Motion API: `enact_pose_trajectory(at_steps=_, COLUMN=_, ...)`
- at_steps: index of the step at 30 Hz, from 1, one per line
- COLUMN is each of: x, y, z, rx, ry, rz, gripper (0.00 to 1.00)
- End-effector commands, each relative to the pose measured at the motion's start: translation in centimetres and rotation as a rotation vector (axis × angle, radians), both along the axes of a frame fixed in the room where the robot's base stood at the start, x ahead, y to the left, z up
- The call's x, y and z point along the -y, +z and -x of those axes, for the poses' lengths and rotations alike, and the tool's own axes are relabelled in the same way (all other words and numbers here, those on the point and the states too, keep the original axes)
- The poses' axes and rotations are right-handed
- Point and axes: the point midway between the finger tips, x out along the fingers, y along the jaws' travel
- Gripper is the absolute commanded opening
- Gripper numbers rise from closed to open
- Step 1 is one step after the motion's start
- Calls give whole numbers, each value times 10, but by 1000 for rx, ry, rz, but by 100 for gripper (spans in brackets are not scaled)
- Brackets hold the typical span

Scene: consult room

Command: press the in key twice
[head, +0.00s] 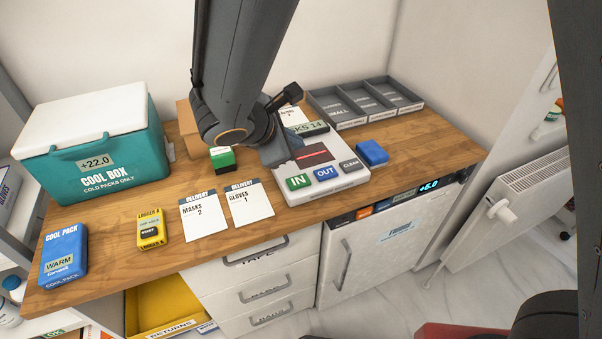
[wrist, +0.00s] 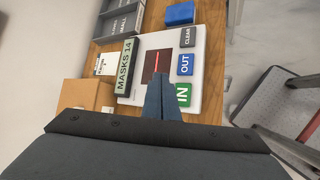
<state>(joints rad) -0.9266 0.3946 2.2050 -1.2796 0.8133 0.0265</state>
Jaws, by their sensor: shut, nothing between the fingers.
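The green IN key (head: 298,182) is on the front left of a white keypad unit (head: 345,184) on the wooden counter. Beside it are the blue OUT key (head: 326,173) and the grey CLEAR key (head: 349,165). In the wrist view, the IN key (wrist: 183,95) is partly hidden behind my gripper (wrist: 160,80). My gripper is shut and empty, pointing down over the unit near the IN key. I cannot tell whether it touches the key.
A teal cool box (head: 105,150) stands at the left, with a blue cool pack (head: 63,256) and a yellow logger (head: 150,229) in front. Delivery cards (head: 247,208) lie left of the unit. A blue block (head: 372,152) and grey tray (head: 365,101) are to the right.

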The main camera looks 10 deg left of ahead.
Motion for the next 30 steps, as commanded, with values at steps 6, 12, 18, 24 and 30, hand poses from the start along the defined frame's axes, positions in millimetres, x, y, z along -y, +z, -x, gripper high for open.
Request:
enact_pose_trajectory(at_steps=6, x=0, y=-16, z=0, rx=-1, ry=0, rz=1, gripper=0)
enact_pose_trajectory(at_steps=12, x=1, y=-40, z=-1, rx=-2, ry=-1, rz=2, gripper=0)
enact_pose_trajectory(at_steps=18, x=0, y=-67, z=-1, rx=-1, ry=-1, rz=0, gripper=0)
enact_pose_trajectory(at_steps=24, x=0, y=-84, z=-1, rx=-1, ry=-1, rz=0, gripper=0)
enact_pose_trajectory(at_steps=30, x=0, y=-87, z=0, rx=-1, ry=-1, rz=0, gripper=0)
